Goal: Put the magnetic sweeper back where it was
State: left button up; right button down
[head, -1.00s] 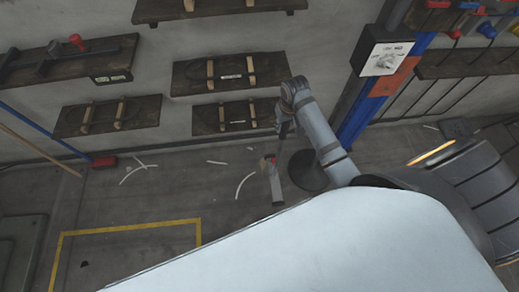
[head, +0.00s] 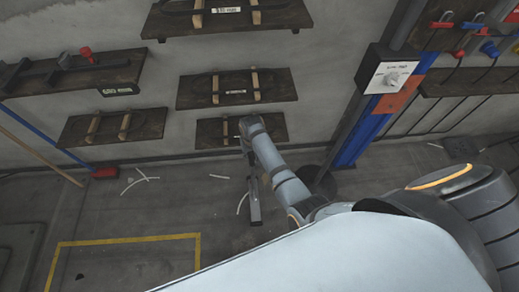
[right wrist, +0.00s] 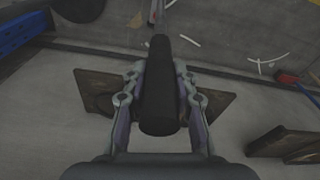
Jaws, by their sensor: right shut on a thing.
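The magnetic sweeper (head: 254,204) hangs from my right gripper (head: 249,160), with its long grey body near the floor in the head view. In the right wrist view the two fingers of my right gripper (right wrist: 160,85) are closed around a thick dark handle (right wrist: 159,105), which runs away from the camera. The gripper is in front of the lowest middle wooden wall board (head: 209,133), which my arm partly covers. The sweeper's far end is small in the wrist view. My left gripper is not in view.
More wall boards hang above (head: 190,92) and to the left (head: 75,130). A blue post with a dial box (head: 390,77) stands at the right. A red broom head (head: 105,172) rests on the floor at the left. Open floor with yellow lines (head: 130,240) lies in front.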

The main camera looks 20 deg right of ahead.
jog(key=shift+w+a+f+b, duration=0.1)
jog(key=shift+a+f+b, duration=0.1)
jog(key=shift+f, duration=0.75)
jog(key=shift+w+a+f+b, duration=0.1)
jog(key=shift+a+f+b, duration=0.1)
jog(key=shift+f, duration=0.7)
jog(key=c, duration=1.1)
grip_release()
jog(key=shift+s+f, duration=0.1)
jog(key=shift+s, duration=0.1)
jog(key=shift+o, duration=0.2)
jog(key=shift+d, duration=0.1)
jog(key=r+p, duration=0.4)
jog(key=s+r+p, duration=0.1)
jog(key=r+p, duration=0.3)
jog(key=p, duration=0.1)
jog(key=r+p, duration=0.4)
jog(key=p, duration=0.1)
jog(key=shift+s+r, duration=0.1)
jog(key=shift+s, duration=0.1)
